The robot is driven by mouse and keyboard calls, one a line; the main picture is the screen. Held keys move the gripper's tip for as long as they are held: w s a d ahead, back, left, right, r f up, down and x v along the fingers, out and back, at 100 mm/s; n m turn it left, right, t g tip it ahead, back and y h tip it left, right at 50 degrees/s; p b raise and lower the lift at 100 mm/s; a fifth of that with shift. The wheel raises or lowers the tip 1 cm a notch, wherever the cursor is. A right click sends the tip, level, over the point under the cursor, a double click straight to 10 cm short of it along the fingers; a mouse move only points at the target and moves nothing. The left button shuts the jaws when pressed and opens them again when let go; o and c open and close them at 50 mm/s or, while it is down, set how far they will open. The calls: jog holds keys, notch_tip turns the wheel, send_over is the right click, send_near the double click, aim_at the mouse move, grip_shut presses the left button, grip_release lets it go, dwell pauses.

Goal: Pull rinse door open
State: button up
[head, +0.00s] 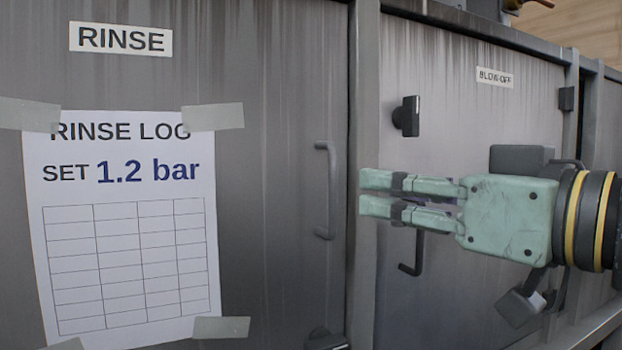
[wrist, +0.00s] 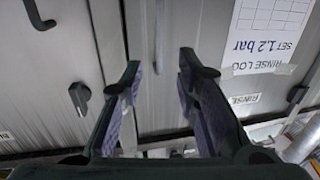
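The rinse door (head: 265,230) is a grey metal panel on the left of the head view, labelled RINSE, and looks shut. Its handle (head: 328,190) is a grey vertical bar near the door's right edge. In the wrist view the handle (wrist: 161,35) shows as a pale bar beyond the gap between the fingertips. My gripper (head: 361,193) has pale green fingers pointing left, in front of the post just right of the handle. Its fingers (wrist: 160,62) are apart with nothing between them. No contact with the handle shows.
The blow-off door (head: 460,120) is right of the post (head: 362,90), with a dark knob (head: 406,116) and its own handle (head: 412,262) behind my gripper. A taped rinse log sheet (head: 120,225) hangs on the rinse door. A dark fitting (head: 326,340) sits low on it.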

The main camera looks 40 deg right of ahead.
aim_at(336, 182)
jog(key=w+p, duration=0.1)
jog(key=w, duration=0.9)
jog(key=shift+w+d+p, duration=0.1)
jog(key=shift+d+p, duration=0.1)
jog(key=shift+p, duration=0.15)
jog(key=shift+c, duration=0.5)
grip_shut()
